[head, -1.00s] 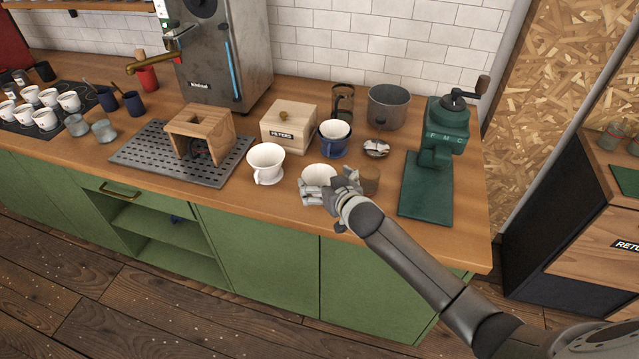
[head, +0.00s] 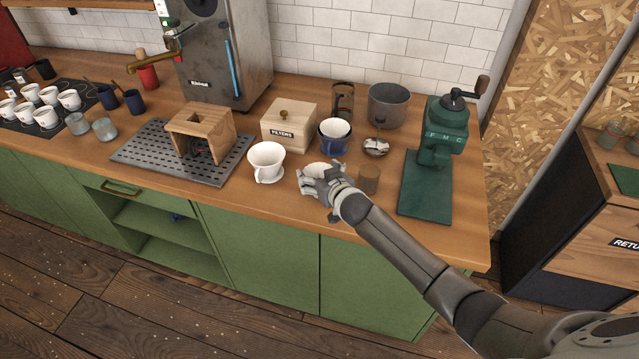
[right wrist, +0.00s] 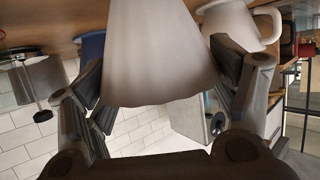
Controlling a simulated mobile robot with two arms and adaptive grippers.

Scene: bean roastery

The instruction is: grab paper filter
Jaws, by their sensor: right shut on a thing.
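The white paper filter (right wrist: 158,55) fills the middle of the right wrist view, between the two fingers of my right gripper (right wrist: 160,100). My right gripper is shut on it. In the head view my right gripper (head: 314,183) is low over the front of the wooden counter, and it hides most of the filter (head: 318,168). I cannot tell whether the filter still touches the counter. My left gripper is not in view.
A white dripper cup (head: 267,163) stands just left of my gripper; a small brown cup (head: 369,179) stands close on its right. Behind are a wooden filter box (head: 289,127), a blue cup (head: 334,137) and a metal pot (head: 388,106). A green grinder (head: 438,150) stands further right.

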